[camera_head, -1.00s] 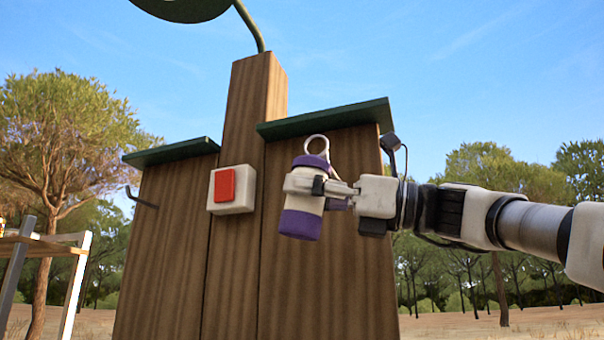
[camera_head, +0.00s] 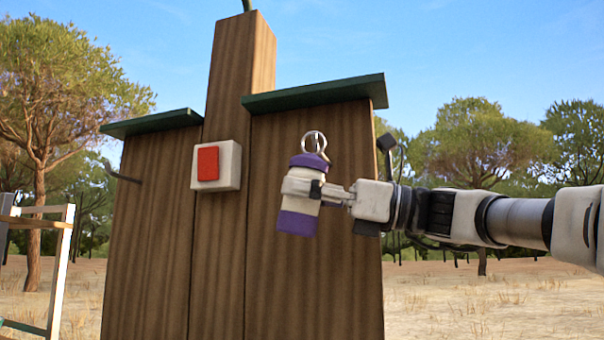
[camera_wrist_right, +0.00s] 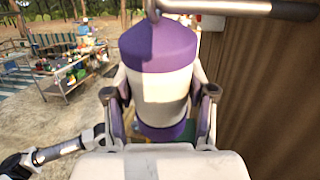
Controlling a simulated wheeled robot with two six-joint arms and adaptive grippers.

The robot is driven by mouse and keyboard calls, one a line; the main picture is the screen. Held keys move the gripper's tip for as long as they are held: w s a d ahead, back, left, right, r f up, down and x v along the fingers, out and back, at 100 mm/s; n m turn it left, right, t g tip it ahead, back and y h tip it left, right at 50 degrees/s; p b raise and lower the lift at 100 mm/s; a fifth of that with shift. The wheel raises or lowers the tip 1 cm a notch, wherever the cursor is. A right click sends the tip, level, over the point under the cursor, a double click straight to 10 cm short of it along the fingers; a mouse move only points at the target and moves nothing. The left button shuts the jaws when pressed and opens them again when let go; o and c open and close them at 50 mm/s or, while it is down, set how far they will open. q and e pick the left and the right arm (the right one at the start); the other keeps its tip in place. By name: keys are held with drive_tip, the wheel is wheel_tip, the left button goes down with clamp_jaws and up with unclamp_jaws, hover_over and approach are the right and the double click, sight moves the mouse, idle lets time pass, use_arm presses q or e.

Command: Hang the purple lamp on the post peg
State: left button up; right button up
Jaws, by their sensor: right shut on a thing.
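The purple and white lamp (camera_head: 300,215) is in my right gripper (camera_head: 312,188), which is shut around its white middle. The lamp is nearly upright, slightly tilted, with its metal ring (camera_head: 314,142) on top, in front of the right wooden panel. The lamp fills the middle of the right wrist view (camera_wrist_right: 160,85), between the fingers. There a grey metal bar (camera_wrist_right: 235,7) with a bent end crosses above the lamp's top; I cannot tell whether the ring is around it. A dark hooked peg (camera_head: 122,177) sticks out at the far left panel. My left gripper is not in view.
The wooden post (camera_head: 238,70) rises between two panels with green ledges (camera_head: 315,94). A white box with a red face (camera_head: 208,164) is fixed to it, left of the lamp. A shelf rack (camera_head: 60,265) stands at far left. Open ground lies at right.

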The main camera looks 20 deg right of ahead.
drive_tip(key=shift+w+d+r+p, duration=0.2)
drive_tip(key=shift+w+p, duration=0.15)
drive_tip(key=shift+p, duration=0.55)
drive_tip(key=shift+w+d+f, duration=0.2)
drive_tip(key=shift+w+f, duration=0.05)
drive_tip(key=shift+f, duration=0.35)
drive_tip(key=shift+w+d+f, duration=0.15)
drive_tip(key=shift+w+f, duration=0.2)
drive_tip(key=shift+f, duration=0.05)
drive_tip(key=shift+s+r, duration=0.1)
drive_tip(key=shift+s, duration=0.1)
drive_tip(key=o, duration=1.4)
drive_tip(key=shift+w, duration=0.1)
